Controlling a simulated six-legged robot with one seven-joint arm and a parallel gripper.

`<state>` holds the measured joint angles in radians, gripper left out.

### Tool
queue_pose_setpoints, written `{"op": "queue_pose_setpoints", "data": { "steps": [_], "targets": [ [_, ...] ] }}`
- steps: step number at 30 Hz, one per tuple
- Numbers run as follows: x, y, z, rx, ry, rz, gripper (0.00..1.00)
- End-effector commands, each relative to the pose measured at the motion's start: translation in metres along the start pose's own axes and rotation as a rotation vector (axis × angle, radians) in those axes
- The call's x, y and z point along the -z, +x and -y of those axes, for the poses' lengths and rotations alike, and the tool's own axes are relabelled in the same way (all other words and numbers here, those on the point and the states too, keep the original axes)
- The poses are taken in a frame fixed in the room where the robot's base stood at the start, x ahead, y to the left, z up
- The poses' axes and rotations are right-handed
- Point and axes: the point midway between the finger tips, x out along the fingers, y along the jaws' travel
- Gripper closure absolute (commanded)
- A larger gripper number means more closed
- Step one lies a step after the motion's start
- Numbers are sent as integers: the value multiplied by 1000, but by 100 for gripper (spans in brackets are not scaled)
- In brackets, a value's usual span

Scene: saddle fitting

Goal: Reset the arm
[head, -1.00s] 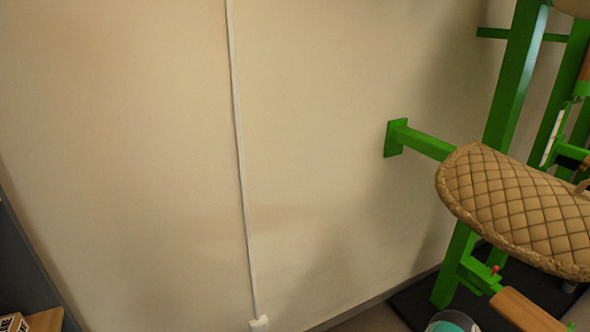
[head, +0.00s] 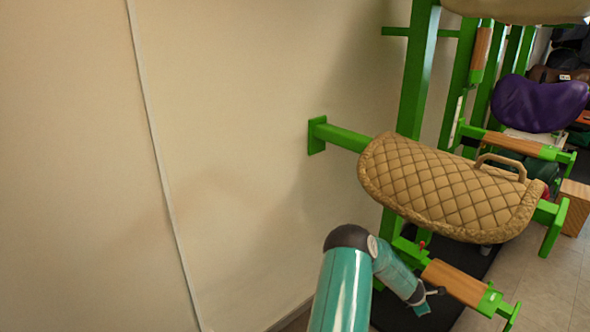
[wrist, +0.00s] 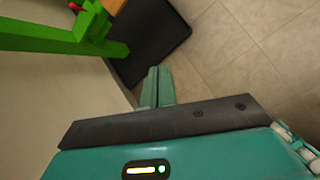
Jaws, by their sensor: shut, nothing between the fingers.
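My gripper (head: 436,291) is at the end of my teal arm, low in the head view, below the tan quilted saddle pad (head: 440,190). In the wrist view its two teal fingers (wrist: 158,84) are together, with nothing between them. The fingers point toward the tiled floor and a black mat. The pad lies over a green rack arm, apart from my gripper. My gripper shows beside a lower wooden-topped rack arm (head: 458,282); I cannot tell whether they touch.
The green rack (head: 413,80) stands on the right against a beige wall (head: 230,120). A purple saddle (head: 540,103) hangs farther back. A black mat (wrist: 150,35) lies under the rack. Tiled floor (wrist: 240,50) is open to its right.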

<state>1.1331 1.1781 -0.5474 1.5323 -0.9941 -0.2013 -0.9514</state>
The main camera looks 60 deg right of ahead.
Motion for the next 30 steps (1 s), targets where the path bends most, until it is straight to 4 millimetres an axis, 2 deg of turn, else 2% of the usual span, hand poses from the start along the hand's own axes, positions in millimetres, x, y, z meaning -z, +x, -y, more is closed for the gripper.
{"op": "queue_pose_setpoints", "data": {
  "steps": [1,6,11,15,22,30],
  "targets": [
    [5,-17,-23,-21,35,4,100],
    [21,-71,-82,-66,166,9,100],
    [44,-126,-129,-104,288,-8,100],
    [68,-179,-164,-130,392,-39,100],
    [115,-270,-204,-155,550,-117,100],
    [174,-383,-223,-150,708,-241,100]
  ]
}}
